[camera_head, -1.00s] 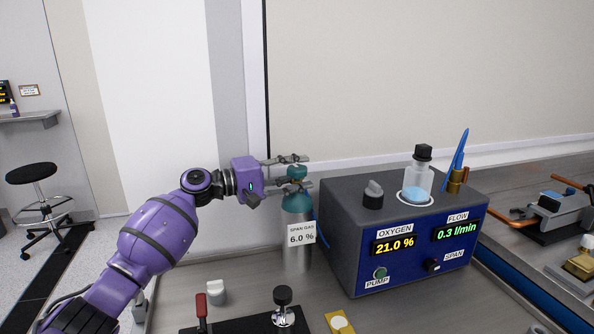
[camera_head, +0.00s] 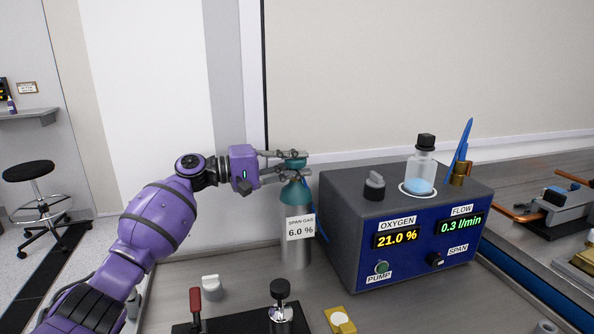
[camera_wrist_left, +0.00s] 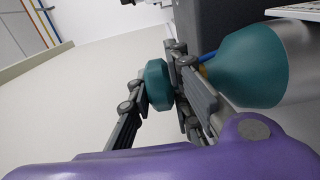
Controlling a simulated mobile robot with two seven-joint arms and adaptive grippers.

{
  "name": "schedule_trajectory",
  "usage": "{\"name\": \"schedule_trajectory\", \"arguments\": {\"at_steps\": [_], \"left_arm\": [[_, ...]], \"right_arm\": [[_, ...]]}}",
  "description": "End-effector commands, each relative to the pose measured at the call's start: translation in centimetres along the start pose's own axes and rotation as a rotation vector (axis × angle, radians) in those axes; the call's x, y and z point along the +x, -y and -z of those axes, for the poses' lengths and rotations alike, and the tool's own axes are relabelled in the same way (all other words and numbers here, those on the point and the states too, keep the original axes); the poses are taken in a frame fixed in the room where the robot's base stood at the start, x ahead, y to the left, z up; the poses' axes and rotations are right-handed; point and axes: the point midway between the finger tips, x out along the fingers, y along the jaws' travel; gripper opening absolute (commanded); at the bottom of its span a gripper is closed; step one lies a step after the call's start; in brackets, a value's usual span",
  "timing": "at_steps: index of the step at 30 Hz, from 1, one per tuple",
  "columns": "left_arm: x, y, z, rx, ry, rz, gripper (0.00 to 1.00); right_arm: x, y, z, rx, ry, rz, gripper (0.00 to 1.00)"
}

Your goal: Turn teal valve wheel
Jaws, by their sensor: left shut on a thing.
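The teal valve wheel (camera_head: 296,162) tops the span gas cylinder (camera_head: 297,250), which has a teal shoulder, a grey body and a label reading 6.0 %. My left gripper (camera_head: 293,160) comes from the left, and its fingers are shut on the wheel from its two sides. In the left wrist view the wheel (camera_wrist_left: 158,84) sits between the finger pads of the gripper (camera_wrist_left: 160,88), with the cylinder's teal shoulder (camera_wrist_left: 248,65) to the right. The fingers hide part of the wheel and its stem. My right gripper is not in view.
A grey and blue analyser box (camera_head: 400,230) stands close right of the cylinder, showing oxygen 21.0 % and flow 0.3 l/min. A clear bottle (camera_head: 420,175) stands on it. The wall is behind.

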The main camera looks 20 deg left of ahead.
Motion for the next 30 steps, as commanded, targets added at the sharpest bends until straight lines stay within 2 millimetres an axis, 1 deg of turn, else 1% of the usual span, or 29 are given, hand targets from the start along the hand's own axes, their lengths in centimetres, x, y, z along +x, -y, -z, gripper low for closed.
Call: {"name": "schedule_trajectory", "arguments": {"at_steps": [1,6,9,10,14,21,24,26,29,30], "left_arm": [[0.0,0.4,0.0,-0.002,0.009,0.004,0.00],[-0.1,0.0,-0.1,0.001,0.013,0.003,0.00],[-0.1,0.0,-0.1,0.001,0.013,0.003,0.00],[-0.1,0.0,-0.1,0.001,0.013,0.004,0.19],[-0.1,0.0,-0.1,0.001,0.013,0.003,0.36],[-0.1,0.0,-0.1,0.001,0.012,0.002,0.37],[-0.2,0.0,-0.1,0.001,0.012,0.002,0.37],[-0.7,0.0,0.0,0.001,0.011,0.003,0.37],[-2.1,0.0,0.0,0.001,0.010,0.004,0.37],[-2.9,0.1,0.1,0.000,0.009,0.004,0.37]], "right_arm": [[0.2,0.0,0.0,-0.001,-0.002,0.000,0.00],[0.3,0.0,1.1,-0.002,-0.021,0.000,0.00],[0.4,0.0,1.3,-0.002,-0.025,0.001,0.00],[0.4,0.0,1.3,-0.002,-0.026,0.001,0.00],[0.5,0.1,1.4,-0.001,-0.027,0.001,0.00],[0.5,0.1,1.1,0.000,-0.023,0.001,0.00],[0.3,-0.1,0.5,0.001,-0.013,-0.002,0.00],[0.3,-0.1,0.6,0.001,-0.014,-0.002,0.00],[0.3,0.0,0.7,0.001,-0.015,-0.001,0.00],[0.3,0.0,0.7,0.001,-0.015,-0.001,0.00]]}}
